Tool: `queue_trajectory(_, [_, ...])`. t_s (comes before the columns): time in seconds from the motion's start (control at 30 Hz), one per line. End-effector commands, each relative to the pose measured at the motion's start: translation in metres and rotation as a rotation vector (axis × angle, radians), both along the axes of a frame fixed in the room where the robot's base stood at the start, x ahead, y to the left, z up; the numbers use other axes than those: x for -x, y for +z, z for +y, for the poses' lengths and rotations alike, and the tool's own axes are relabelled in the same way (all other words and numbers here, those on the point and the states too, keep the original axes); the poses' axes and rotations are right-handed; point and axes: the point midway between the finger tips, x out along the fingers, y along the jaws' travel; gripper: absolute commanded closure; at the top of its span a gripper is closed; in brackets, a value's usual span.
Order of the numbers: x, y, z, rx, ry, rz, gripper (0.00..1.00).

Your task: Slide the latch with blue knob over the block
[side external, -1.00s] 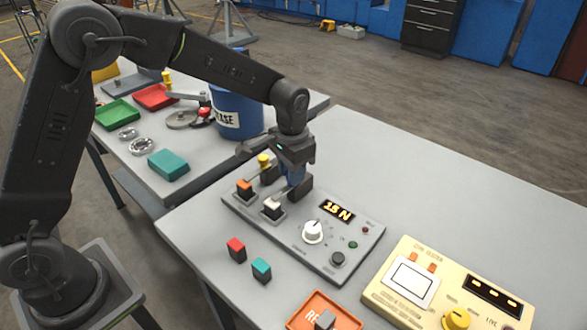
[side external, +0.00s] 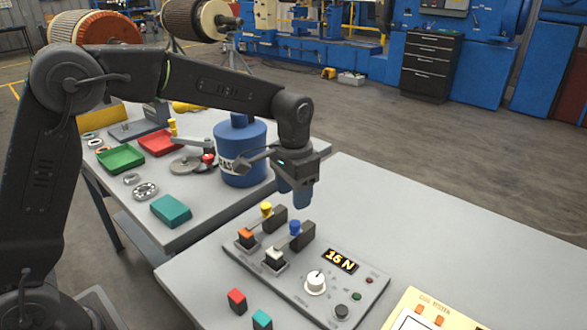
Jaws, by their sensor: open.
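The blue knob (side external: 295,228) stands on its latch beside a dark holder on the grey panel (side external: 317,291). The block with a white top (side external: 275,257) sits just in front and to the left of it. A grey bar runs between them; I cannot tell how far it covers the block. A similar latch with a yellow knob (side external: 266,209) is to the left, near an orange-topped block (side external: 246,237). My gripper (side external: 295,203) is open and empty, pointing down above the blue knob and apart from it.
The panel has a display (side external: 340,261) reading 16 N and a white dial (side external: 315,283). Red (side external: 237,301) and teal (side external: 262,320) blocks lie at the front. A blue drum (side external: 241,150) stands on the table behind.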

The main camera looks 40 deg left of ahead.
Motion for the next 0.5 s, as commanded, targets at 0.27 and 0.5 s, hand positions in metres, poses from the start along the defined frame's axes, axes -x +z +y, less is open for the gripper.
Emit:
queue_trajectory(0.27, [0.000,0.048,0.000,0.001,0.000,-0.002,0.48])
queue_trajectory(0.5, [0.001,0.060,0.000,-0.001,0.000,0.002,0.48])
